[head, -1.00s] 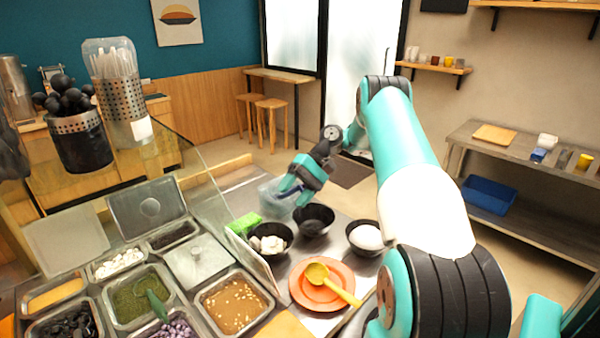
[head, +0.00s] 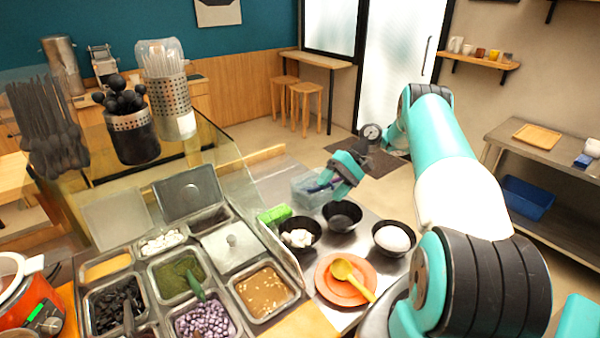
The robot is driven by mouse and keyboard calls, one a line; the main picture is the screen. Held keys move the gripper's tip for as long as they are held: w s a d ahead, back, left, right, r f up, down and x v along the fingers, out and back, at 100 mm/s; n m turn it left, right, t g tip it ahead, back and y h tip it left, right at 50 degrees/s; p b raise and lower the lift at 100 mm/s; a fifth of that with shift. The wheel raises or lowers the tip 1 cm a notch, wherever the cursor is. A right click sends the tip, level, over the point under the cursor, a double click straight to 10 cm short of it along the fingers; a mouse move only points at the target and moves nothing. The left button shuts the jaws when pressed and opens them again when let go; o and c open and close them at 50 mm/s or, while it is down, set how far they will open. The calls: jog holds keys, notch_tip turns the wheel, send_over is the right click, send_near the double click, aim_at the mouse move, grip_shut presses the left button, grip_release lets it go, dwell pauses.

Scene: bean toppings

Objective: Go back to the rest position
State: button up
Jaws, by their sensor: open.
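My gripper (head: 324,184) is at the end of my teal and black arm, in the middle of the head view. It is over or beside a clear plastic container (head: 308,188) at the back of the metal counter, behind the black bowls. Its jaws are open, and I see nothing held in them. The fingertips are small and partly lost against the container, so I cannot tell whether they touch it.
An empty black bowl (head: 342,215), a bowl with white pieces (head: 299,234) and a bowl of white food (head: 394,238) stand below my gripper. A yellow ladle (head: 352,280) lies on orange plates (head: 334,290). Topping trays (head: 180,275) and a glass guard (head: 225,165) are left.

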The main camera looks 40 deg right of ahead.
jog(key=w+a+r+n+g+h+b, duration=0.1)
jog(key=w+a+r+n+b, duration=0.2)
jog(key=a, duration=0.6)
jog(key=w+a+r+n+h+b, duration=0.1)
jog(key=a+r+b, duration=0.1)
jog(key=a+r, duration=0.5)
jog(key=s+a+r+n+h+b, duration=0.1)
jog(key=s+a+n+b, duration=0.1)
jog(key=s+a, duration=0.35)
jog(key=s+a+r+n+h+b, duration=0.1)
jog(key=s+a+r+b, duration=0.1)
jog(key=a, duration=0.7)
jog(key=s+a+f+n+h+b, duration=0.1)
jog(key=s+a+f+n+b, duration=0.1)
jog(key=s, duration=0.8)
jog(key=s+a+f+n+h+b, duration=0.1)
jog(key=s+a+n+b, duration=0.1)
jog(key=s, duration=0.8)
jog(key=shift+a+f+n+t+h, duration=0.35)
jog(key=shift+a+n, duration=0.25)
jog(key=shift+a, duration=0.4)
jog(key=shift+c, duration=0.4)
